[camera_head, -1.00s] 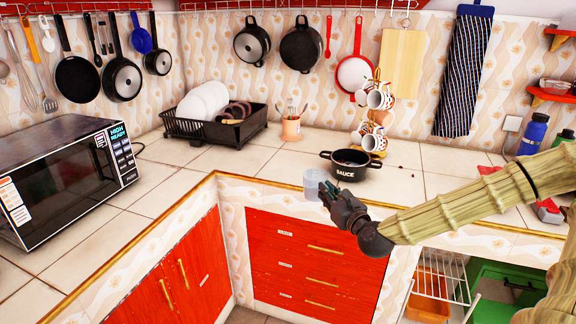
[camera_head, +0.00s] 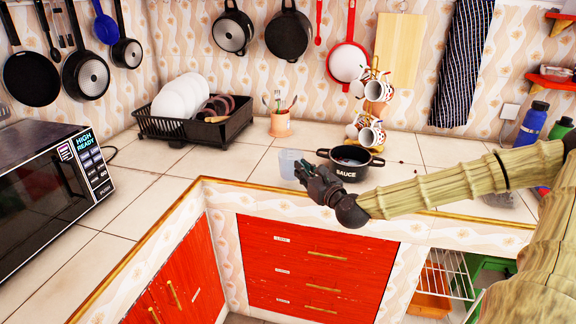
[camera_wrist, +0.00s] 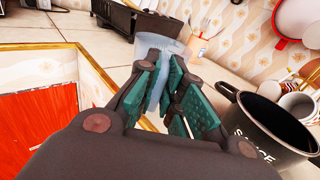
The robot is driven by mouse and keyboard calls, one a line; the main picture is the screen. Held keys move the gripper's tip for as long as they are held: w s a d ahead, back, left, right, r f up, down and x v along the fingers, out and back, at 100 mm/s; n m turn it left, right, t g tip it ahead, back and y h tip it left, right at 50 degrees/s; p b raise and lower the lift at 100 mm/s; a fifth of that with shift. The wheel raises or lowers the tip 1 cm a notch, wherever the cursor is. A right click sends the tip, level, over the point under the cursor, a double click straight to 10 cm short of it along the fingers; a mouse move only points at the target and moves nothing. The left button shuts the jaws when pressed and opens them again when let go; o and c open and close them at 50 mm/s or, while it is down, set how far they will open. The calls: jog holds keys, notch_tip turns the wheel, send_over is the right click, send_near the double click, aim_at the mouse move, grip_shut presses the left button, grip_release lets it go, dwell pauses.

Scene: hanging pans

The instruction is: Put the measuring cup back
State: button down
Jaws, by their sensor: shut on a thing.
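The measuring cup (camera_head: 289,162) is clear and pale blue. It is at the counter's front edge in the head view, left of the black SAUCE pot. My gripper (camera_head: 303,172) is shut on the cup's near side, with its teal finger pads around the cup wall. In the wrist view the cup (camera_wrist: 160,58) is between the fingertips of my gripper (camera_wrist: 165,75), partly hidden by them. I cannot tell whether its base touches the counter.
The SAUCE pot (camera_head: 346,167) stands close right of my gripper. A mug tree (camera_head: 371,110), a utensil pot (camera_head: 281,124) and a dish rack (camera_head: 190,128) stand behind. A microwave (camera_head: 55,175) is at left. Counter left of the cup is clear. Pans hang on the wall.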

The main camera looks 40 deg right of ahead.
aim_at(293, 154)
jog(key=w+b, duration=0.1)
jog(key=w+d+b, duration=0.1)
jog(key=w+f+b, duration=0.1)
jog(key=w, duration=0.1)
jog(key=shift+d+b, duration=0.25)
jog(key=shift+b, duration=0.15)
jog(key=shift+w+d+r, duration=0.15)
jog(key=shift+w+d, duration=0.3)
jog(key=shift+w, duration=0.35)
jog(key=shift+w+d+b, duration=0.15)
jog(key=shift+w+b, duration=0.1)
jog(key=shift+w, duration=0.35)
jog(key=shift+w+d+b, duration=0.15)
jog(key=shift+w+b, duration=0.1)
jog(key=shift+w, duration=0.35)
jog(key=shift+w+d+f, duration=0.1)
jog(key=shift+w+d, duration=0.15)
jog(key=shift+w, duration=0.35)
jog(key=shift+w+d+f, duration=0.1)
jog(key=shift+w+d, duration=0.1)
jog(key=shift+w, duration=0.4)
jog(key=shift+w+d, duration=0.25)
jog(key=shift+w, duration=0.35)
notch_tip(293, 154, down, 3)
jog(key=shift+w+r, duration=0.15)
jog(key=shift+r, duration=0.05)
jog(key=shift+f, duration=0.45)
jog(key=shift+f+b, duration=0.2)
jog(key=shift+b, duration=0.1)
